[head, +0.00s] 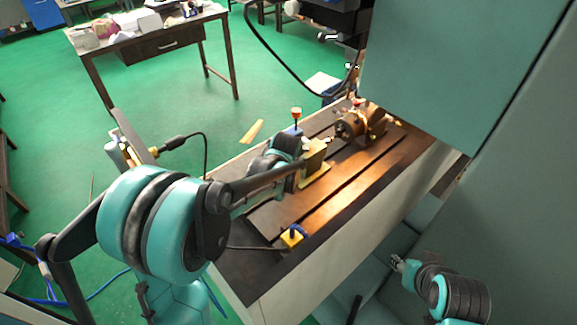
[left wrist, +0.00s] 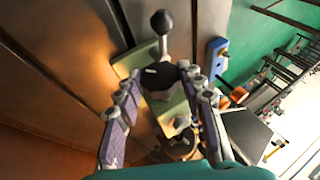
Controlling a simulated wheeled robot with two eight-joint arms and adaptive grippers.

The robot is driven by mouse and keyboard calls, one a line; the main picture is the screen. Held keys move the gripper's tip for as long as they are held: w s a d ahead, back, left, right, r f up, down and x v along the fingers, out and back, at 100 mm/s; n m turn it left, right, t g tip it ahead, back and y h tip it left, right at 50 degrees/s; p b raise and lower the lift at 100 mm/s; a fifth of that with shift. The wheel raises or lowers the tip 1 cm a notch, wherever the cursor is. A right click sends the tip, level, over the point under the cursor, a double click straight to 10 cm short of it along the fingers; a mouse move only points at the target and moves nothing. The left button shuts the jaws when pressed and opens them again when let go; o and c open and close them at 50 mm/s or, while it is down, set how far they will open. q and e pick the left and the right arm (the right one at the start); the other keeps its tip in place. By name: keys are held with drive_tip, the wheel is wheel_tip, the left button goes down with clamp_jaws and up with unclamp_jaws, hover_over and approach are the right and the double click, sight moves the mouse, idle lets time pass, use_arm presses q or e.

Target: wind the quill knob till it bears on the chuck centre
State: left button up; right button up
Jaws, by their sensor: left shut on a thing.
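The tailstock, a pale yellow-green block (head: 315,157), stands on the dark slotted machine bed (head: 262,215). The brass-coloured chuck (head: 362,124) is on the bed beyond it. In the left wrist view, the black quill knob (left wrist: 159,76) with a white mark sits at the tailstock's near end, between the fingertips of my left gripper (left wrist: 160,80), which is shut on it. A lever with a dark ball (left wrist: 162,22) rises beside the knob. Whether the quill touches the chuck centre cannot be told. My right gripper (head: 398,262) is at the lower right, away from the bed; its jaw state is unclear.
A yellow block with a blue part (head: 291,236) sits at the bed's near end. A red-topped item (head: 296,114) stands beside the bed's far edge. A large teal machine housing (head: 450,70) overhangs on the right. A cluttered table (head: 160,42) stands behind.

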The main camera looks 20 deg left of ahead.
use_arm(q)
drive_tip(key=o, duration=1.2)
drive_tip(key=shift+c, duration=0.2)
drive_tip(key=v, duration=1.2)
